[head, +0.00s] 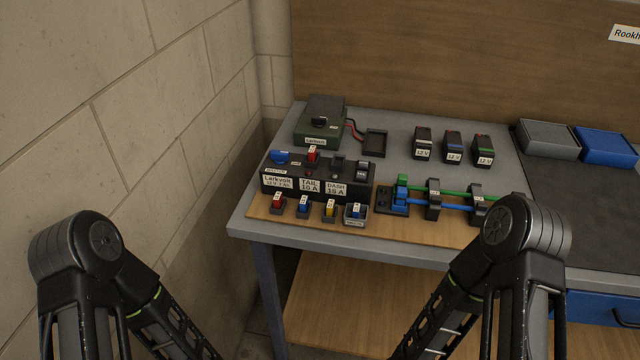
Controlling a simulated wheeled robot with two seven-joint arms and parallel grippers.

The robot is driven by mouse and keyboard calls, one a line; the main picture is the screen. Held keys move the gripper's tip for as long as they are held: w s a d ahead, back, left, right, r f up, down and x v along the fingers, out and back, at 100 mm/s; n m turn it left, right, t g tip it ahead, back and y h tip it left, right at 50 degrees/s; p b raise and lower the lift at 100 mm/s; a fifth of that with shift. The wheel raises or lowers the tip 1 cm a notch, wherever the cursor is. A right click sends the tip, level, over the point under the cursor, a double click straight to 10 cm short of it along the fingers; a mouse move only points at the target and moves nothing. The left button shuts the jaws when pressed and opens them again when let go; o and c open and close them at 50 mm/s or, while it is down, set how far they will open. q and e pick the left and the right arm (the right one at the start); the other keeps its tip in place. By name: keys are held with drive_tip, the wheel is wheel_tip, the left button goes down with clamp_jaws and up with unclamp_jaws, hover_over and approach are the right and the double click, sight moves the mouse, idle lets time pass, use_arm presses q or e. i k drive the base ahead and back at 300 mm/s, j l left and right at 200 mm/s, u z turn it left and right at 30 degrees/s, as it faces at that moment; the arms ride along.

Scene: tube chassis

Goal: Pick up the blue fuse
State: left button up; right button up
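A small blue fuse (303,207) with a white label stands in a holder in the front row on the wooden board, between a red fuse (278,202) and a yellow fuse (329,209).
Behind the row stands a black fuse box (267,185) with a red fuse (313,154) on top. A green unit (320,128), green and blue tubes on clamps (433,200) and several 12 V blocks (452,146) share the grey bench (395,130). A wall is at left.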

sight(303, 203)
drive_tip(key=z, duration=1.75)
drive_tip(key=k+l, duration=0.1)
drive_tip(key=k, duration=0.45)
drive_tip(key=k+l, duration=0.1)
drive_tip(key=k, duration=0.45)
drive_tip(key=i+j, duration=0.15)
